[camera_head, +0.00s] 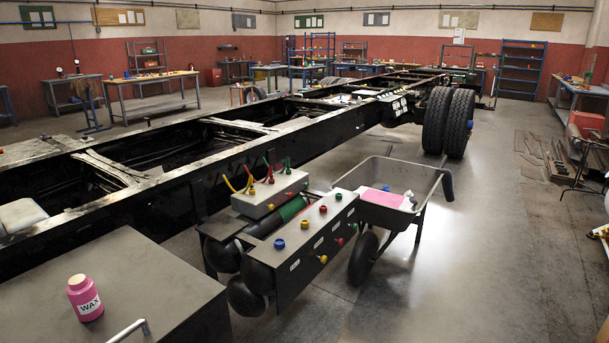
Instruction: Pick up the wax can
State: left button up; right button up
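The wax can (85,299) is a small pink can with a yellowish lid and a white label reading WAX. It stands upright on the dark grey top of a cabinet (150,278) at the lower left of the head view. Nothing touches or covers it. Neither of my grippers shows in the head view.
A metal handle (130,331) sticks up at the cabinet's front edge. A long black truck chassis (250,150) runs behind it. A wheelbarrow (390,190) and wheels (447,122) stand to the right. The floor (470,260) at the right is mostly clear.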

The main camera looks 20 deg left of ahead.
aim_at(82, 292)
jog(key=i+l+u, duration=0.15)
jog(key=u, duration=0.25)
jog(key=i+l+u, duration=0.35)
jog(key=l+u, duration=0.2)
jog(key=u, duration=0.2)
jog(key=i+l+u, duration=0.15)
jog(key=l+u, duration=0.2)
jog(key=i+l+u, duration=0.1)
jog(key=l+u, duration=0.35)
jog(key=l, duration=0.2)
